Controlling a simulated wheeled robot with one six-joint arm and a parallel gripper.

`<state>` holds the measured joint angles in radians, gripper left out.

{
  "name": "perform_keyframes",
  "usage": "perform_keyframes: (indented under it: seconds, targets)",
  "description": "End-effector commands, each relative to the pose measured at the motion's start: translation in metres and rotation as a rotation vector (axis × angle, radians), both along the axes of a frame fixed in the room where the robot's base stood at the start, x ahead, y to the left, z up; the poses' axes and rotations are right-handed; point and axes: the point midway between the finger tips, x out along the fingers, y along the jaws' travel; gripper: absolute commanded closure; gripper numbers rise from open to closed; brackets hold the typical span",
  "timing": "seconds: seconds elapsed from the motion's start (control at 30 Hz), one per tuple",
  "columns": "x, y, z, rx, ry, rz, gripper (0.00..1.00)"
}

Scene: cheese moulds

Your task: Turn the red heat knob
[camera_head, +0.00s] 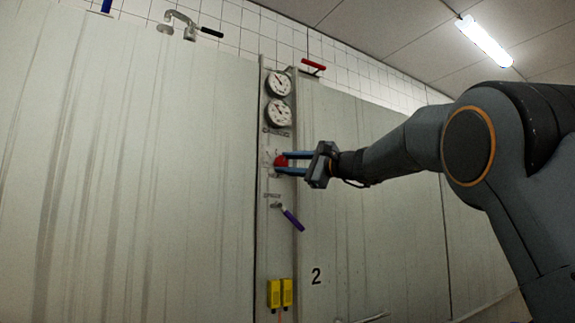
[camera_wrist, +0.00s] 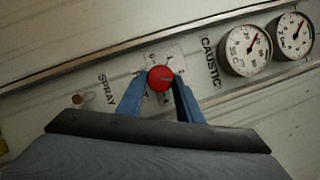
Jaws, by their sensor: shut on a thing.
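The red heat knob (camera_head: 281,161) sits on a narrow upright metal panel (camera_head: 275,240), below two round gauges. It also shows in the wrist view (camera_wrist: 160,78), with a pale dial plate (camera_wrist: 152,56) around it and a light pointer line on its face. My gripper (camera_head: 284,162) reaches in from the right. Its two blue fingers are shut on the knob, one on each side, as the wrist view (camera_wrist: 160,84) shows too. The dial marks near the fingers are partly hidden and too small to read.
Two gauges (camera_head: 278,98) are above the knob, next to the word CAUSTIC (camera_wrist: 210,62). A purple-handled lever (camera_head: 291,218) hangs below, near the SPRAY label (camera_wrist: 107,89). Two yellow boxes (camera_head: 280,293) are lower down. A red-handled valve (camera_head: 313,65) is above. Large metal walls (camera_head: 140,170) flank the panel.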

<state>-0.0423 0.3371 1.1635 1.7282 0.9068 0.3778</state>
Motion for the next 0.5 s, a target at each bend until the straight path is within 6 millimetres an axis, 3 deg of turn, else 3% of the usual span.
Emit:
perform_keyframes:
  seconds: [0.03,0.13,0.5]
  targets:
    - [0.0001,0.0004,-0.0012,-0.002,0.001,0.001,0.64]
    - [0.0002,0.0003,-0.001,-0.002,0.001,0.001,0.5]
    - [-0.0034,-0.0057,-0.0011,-0.001,-0.001,-0.001,0.5]
